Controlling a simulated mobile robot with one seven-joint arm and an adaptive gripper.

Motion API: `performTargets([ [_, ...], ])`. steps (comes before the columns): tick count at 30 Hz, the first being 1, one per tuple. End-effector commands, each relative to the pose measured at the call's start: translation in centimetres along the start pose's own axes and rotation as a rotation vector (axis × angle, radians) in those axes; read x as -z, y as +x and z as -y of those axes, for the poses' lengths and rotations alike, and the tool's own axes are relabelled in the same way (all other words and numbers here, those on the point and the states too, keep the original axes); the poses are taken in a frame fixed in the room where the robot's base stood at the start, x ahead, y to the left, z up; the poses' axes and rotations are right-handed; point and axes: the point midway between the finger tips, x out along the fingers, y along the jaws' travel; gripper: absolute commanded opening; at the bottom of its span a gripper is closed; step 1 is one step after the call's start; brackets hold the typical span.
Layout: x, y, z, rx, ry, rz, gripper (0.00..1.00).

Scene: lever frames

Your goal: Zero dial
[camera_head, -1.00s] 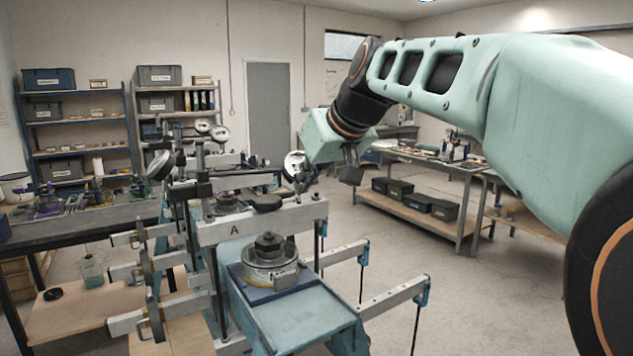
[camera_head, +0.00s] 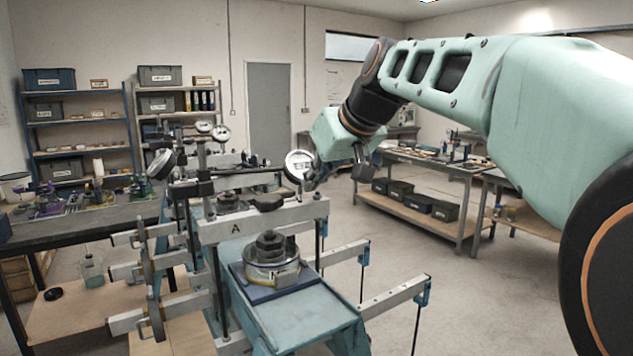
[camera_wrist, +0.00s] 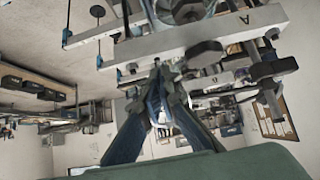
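A round white-faced dial gauge (camera_head: 299,164) stands at the right end of the near lever frame marked A (camera_head: 262,221). My gripper (camera_head: 316,171) is at the right edge of this dial, partly hidden by my wrist. In the wrist view, my gripper's two fingers (camera_wrist: 160,80) converge close together beside the frame's metal parts. A narrow pale strip shows between the fingers; I cannot tell whether it is the dial or whether they touch it. The dial's needle is too small to read.
Other dial gauges stand left (camera_head: 160,164) and behind (camera_head: 220,133). Lever bars (camera_head: 393,297) with hanging rods project to the right. Open floor lies right, before a workbench (camera_head: 440,165).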

Motion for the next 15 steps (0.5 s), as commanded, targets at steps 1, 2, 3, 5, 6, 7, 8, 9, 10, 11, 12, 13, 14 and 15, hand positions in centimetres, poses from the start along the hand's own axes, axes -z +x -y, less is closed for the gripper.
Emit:
performTargets([
  [1,0.2,-0.1,-0.3,-0.004,0.0,-0.007,0.0],
  [2,0.2,-0.1,-0.4,-0.003,0.0,-0.007,0.0],
  [3,0.2,-0.1,-0.4,-0.003,0.0,-0.007,0.0],
  [5,0.2,-0.1,-0.6,-0.002,0.0,-0.007,0.0],
  [6,0.2,-0.1,-0.7,-0.001,0.0,-0.006,0.0],
  [7,0.2,-0.1,-0.7,0.0,0.0,-0.006,0.0],
  [8,0.2,-0.1,-0.8,0.0,0.001,-0.006,0.0],
  [9,0.2,-0.1,-0.9,0.0,0.001,-0.006,0.0],
  [10,0.2,-0.1,-1.0,0.001,0.001,-0.005,0.0],
  [11,0.2,-0.1,-1.1,0.001,0.001,-0.005,0.0],
  [12,0.2,-0.1,-1.2,0.001,0.0,-0.005,0.0],
  [13,0.2,-0.1,-1.2,0.001,0.0,-0.005,0.0],
  [14,0.3,-0.1,-1.3,0.001,0.0,-0.004,0.0],
  [15,0.3,-0.1,-1.4,0.002,0.0,-0.004,0.0],
])
